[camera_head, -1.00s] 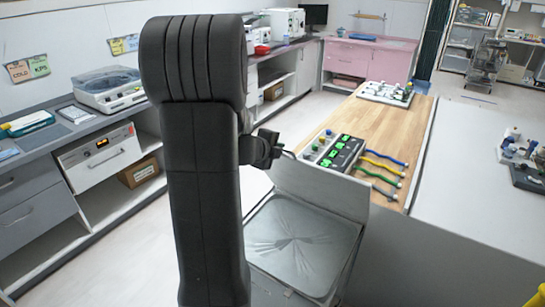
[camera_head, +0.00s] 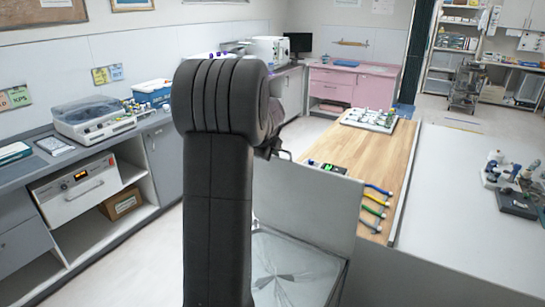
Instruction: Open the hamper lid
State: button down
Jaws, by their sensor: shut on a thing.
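The hamper (camera_head: 290,270) stands at the lower middle, partly behind my arm. Its grey lid (camera_head: 312,205) stands raised at the far side, nearly upright, and the shiny metal surface below it is uncovered. My gripper (camera_head: 283,154) is at the lid's upper left edge, shut on the lid. My arm hides most of the gripper and the left part of the hamper, so the fingers' exact hold is hard to see.
A grey counter (camera_head: 70,150) with appliances runs along the left. Pale floor (camera_head: 140,260) is free between counter and hamper.

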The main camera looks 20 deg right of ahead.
jog(key=shift+g+y, duration=0.3)
jog(key=shift+y, duration=0.1)
jog(key=shift+w+d+r, duration=0.1)
jog(key=shift+w+d, duration=0.55)
jog(key=shift+d, duration=0.3)
jog(key=shift+w+d+r, duration=0.1)
jog(key=shift+w+d, duration=0.55)
jog(key=shift+d, duration=0.25)
jog(key=c, duration=1.6)
grip_release()
jog(key=shift+s+a, duration=0.1)
jog(key=b+v, duration=0.2)
jog(key=v, duration=1.2)
jog(key=shift+r, duration=0.25)
